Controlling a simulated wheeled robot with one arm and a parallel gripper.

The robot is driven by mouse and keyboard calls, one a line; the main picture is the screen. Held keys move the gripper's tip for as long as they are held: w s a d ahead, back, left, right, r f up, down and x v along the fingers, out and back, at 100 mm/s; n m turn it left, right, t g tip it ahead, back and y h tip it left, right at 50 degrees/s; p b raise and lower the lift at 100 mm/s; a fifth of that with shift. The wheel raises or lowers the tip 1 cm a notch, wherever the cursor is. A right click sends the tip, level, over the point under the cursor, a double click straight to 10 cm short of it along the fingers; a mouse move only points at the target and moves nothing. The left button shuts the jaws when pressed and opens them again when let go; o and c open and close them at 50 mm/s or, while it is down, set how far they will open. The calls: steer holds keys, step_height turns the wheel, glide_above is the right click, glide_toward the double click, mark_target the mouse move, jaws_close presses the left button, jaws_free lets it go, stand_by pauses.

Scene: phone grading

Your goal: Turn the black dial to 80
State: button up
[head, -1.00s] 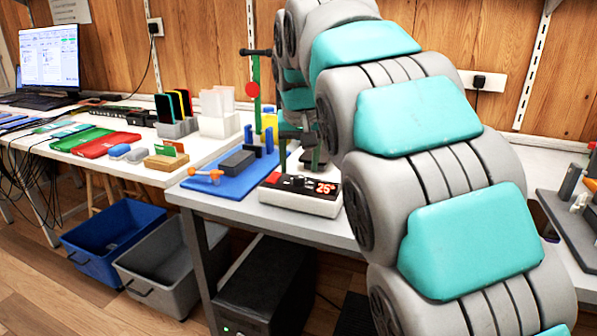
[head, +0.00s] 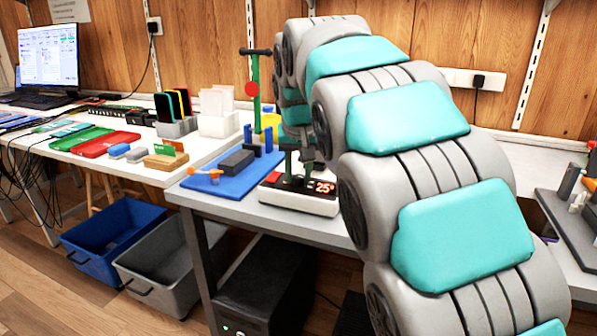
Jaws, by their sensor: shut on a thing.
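The control unit (head: 300,203) is a low white box with a black top and a lit red display (head: 324,187) that reads about 25. It stands near the front edge of the table. My gripper (head: 299,180) points down over the unit's top, just left of the display. Its green fingers are shut on the black dial. The dial is mostly hidden by the fingers, so its pointer cannot be read.
A blue mat (head: 225,187) with a dark block and an orange-handled tool lies left of the unit. A green stand with a red disc (head: 252,89) rises behind. Blue (head: 110,235) and grey (head: 165,262) bins stand on the floor.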

jaws_close()
steer(key=n+y, duration=0.1)
steer(key=n, duration=0.1)
steer(key=n+b, duration=0.1)
steer(key=n, duration=0.1)
steer(key=shift+d+n+g+y, duration=0.15)
steer(key=shift+n+g+y, duration=0.25)
steer(key=shift+w+d+n+g+y+b, duration=0.1)
steer(key=shift+n+g+y+b, duration=0.2)
steer(key=shift+n, duration=0.95)
steer(key=shift+w+d+n+g+y+b, duration=0.1)
steer(key=shift+n+g+y+b, duration=0.2)
steer(key=shift+n, duration=0.95)
steer(key=o, duration=0.7)
jaws_free()
steer(key=shift+r, duration=0.1)
